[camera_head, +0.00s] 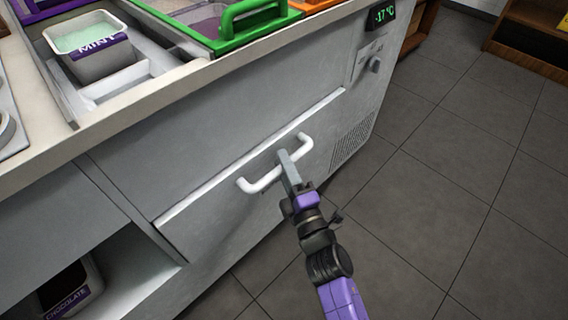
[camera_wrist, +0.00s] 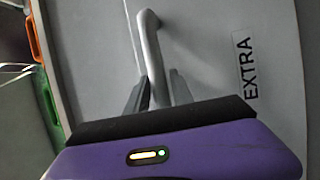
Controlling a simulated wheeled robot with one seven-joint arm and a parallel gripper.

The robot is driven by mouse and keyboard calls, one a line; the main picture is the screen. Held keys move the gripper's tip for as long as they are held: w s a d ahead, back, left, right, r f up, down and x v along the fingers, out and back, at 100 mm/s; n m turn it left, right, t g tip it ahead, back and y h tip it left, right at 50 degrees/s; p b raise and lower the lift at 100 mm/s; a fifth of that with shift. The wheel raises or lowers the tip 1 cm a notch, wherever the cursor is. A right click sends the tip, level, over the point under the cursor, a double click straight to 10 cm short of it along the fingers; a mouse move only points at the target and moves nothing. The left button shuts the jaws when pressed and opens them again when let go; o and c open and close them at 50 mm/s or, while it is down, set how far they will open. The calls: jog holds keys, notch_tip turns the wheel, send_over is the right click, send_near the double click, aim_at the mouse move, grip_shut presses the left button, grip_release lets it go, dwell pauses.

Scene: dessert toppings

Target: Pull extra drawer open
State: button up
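The extra drawer (camera_head: 215,213) is a wide grey front on the side of the counter. It looks closed or nearly so, with a pale strip along its top edge. In the wrist view its front bears the label EXTRA (camera_wrist: 247,65). Its white bar handle (camera_head: 262,183) also shows in the wrist view (camera_wrist: 150,40). My gripper (camera_head: 286,160) is at the handle's middle. In the wrist view its two fingers (camera_wrist: 158,88) lie close against either side of the bar, shut on it. The fingertips' contact is partly hidden.
Above, the counter edge (camera_head: 165,98) carries a mint tub (camera_head: 95,62) and a green-handled lid (camera_head: 225,38). An open compartment at lower left holds a chocolate tub (camera_head: 78,290). The tiled floor (camera_head: 440,200) in front and to the right is clear.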

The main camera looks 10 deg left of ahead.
grip_shut()
dwell(1.2)
